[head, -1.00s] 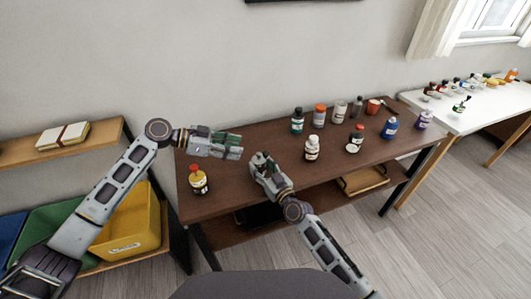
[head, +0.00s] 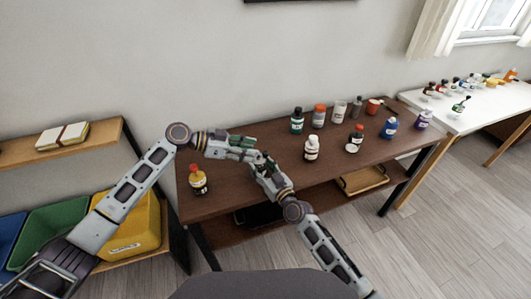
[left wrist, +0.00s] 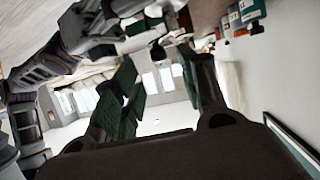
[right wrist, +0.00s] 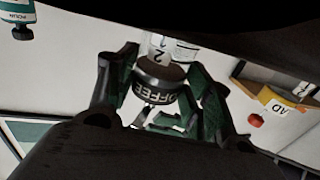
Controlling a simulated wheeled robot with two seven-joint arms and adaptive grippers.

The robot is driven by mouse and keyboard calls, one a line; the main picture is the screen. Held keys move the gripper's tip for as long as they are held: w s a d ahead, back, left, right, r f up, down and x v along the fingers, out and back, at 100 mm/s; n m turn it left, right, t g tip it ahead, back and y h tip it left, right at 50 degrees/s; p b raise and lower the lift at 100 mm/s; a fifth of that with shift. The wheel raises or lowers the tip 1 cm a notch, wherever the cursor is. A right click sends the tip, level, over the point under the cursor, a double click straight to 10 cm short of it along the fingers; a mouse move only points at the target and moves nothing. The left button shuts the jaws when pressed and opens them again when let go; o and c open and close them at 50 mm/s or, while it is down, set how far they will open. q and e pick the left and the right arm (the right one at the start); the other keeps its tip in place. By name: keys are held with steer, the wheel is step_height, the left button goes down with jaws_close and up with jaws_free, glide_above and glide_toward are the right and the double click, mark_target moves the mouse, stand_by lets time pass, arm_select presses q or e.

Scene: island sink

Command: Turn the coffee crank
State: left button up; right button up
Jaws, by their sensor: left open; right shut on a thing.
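My right gripper (head: 264,170) is shut on the coffee grinder, above the front of the brown table. In the right wrist view the grinder (right wrist: 157,88) has a dark band lettered COFFEE and a pale part marked 2, between the green-padded fingers (right wrist: 160,100). My left gripper (head: 250,149) is open, its fingertips close beside the top of the grinder. In the left wrist view a small dark knob (left wrist: 157,53), apparently on the crank, shows between and beyond the open fingers (left wrist: 160,88). Contact cannot be told. The crank arm is mostly hidden in the head view.
A yellow bin (head: 130,228) stands below left. A white table (head: 460,118) is at the far right.

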mark_target(263, 152)
arm_select(q)
steer(key=shift+x, duration=3.3)
jaws_close()
